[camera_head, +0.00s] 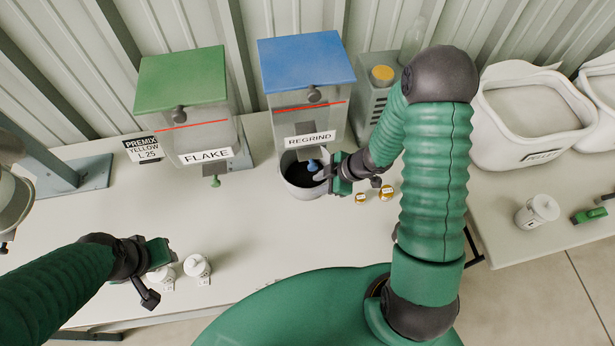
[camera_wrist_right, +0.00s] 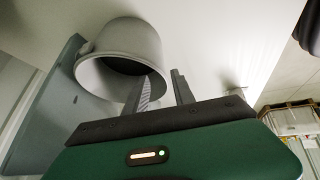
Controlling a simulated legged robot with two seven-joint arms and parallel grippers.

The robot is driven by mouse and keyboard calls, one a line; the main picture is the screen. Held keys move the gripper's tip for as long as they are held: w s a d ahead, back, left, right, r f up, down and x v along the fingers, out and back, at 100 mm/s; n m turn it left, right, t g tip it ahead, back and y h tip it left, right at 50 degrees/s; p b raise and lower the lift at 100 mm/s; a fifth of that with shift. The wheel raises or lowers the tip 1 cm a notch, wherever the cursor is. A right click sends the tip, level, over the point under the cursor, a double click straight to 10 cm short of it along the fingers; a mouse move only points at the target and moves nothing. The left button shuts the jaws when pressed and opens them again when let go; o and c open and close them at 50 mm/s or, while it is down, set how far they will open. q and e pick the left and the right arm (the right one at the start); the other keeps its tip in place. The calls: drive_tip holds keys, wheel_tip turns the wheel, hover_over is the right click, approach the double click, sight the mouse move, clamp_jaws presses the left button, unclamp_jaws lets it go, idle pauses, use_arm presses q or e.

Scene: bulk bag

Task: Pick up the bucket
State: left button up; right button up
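The bucket (camera_head: 297,188) is a light grey round tub with a dark inside. It stands on the table under the spout of the blue-lidded REGRIND hopper (camera_head: 307,75). My right gripper (camera_head: 322,174) is at the bucket's right rim. In the right wrist view the bucket (camera_wrist_right: 112,42) shows its open mouth, and my right gripper's two fingers (camera_wrist_right: 163,90) are apart. One finger overlaps the mouth and the other is outside the rim; contact cannot be told. My left gripper (camera_head: 160,262) is low over the table near two white jars (camera_head: 197,267), its fingers unclear.
The green-lidded FLAKE hopper (camera_head: 182,95) stands left of the REGRIND one. Small yellow-topped items (camera_head: 386,192) lie right of the bucket. A grey box (camera_head: 370,108) stands behind. A white bulk bag (camera_head: 530,115) is at the right. The table's middle is clear.

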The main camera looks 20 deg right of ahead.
sight(309, 190)
drive_tip(key=x, duration=0.6)
drive_tip(key=shift+s+f, duration=0.15)
drive_tip(key=shift+f, duration=0.1)
drive_tip(key=c, duration=0.6)
clamp_jaws()
drive_tip(key=shift+a, duration=0.1)
